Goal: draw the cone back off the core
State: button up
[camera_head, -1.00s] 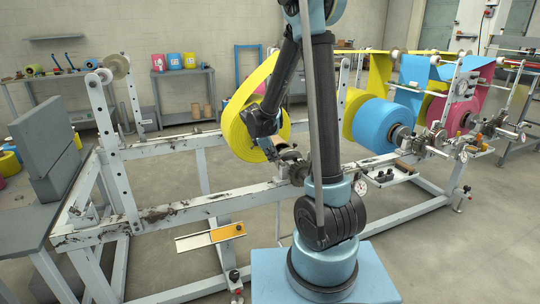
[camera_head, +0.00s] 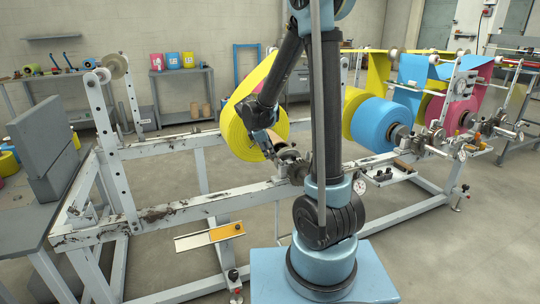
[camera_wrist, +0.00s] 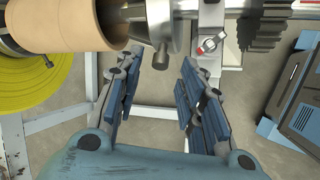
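The yellow roll (camera_head: 238,125) hangs in the frame, with its tan core (camera_head: 273,136) sticking out; the core also shows at the upper left of the wrist view (camera_wrist: 75,28). The metal cone (camera_wrist: 162,14) sits at the core's right end, on the same axis. I cannot tell how far it enters the core. A short metal knob (camera_wrist: 160,56) hangs below it. My gripper (camera_wrist: 157,72) is open and empty, its two blue-padded fingers apart below the cone and knob. In the head view my gripper (camera_head: 252,118) is over the roll's face; its fingers are not clear.
The white frame rail (camera_head: 180,207) runs below the roll. Blue (camera_head: 375,125) and pink rolls stand farther right.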

jog(key=v, duration=0.8)
jog(key=shift+r, duration=0.2)
jog(key=shift+s, duration=0.1)
jog(key=s+d+r+m+g+y, duration=0.1)
jog(key=s+d+m+g+y, duration=0.1)
jog(key=s+d+m, duration=0.85)
jog(key=s+d+f+m+y, duration=0.1)
jog(key=s+f+m, duration=0.2)
jog(key=s, duration=0.7)
jog(key=s+d+f+m+y, duration=0.1)
jog(key=s+f+m, duration=0.3)
jog(key=s, duration=0.7)
jog(key=shift+d+m, duration=0.45)
jog(key=shift+d, duration=0.05)
jog(key=shift+f, duration=0.1)
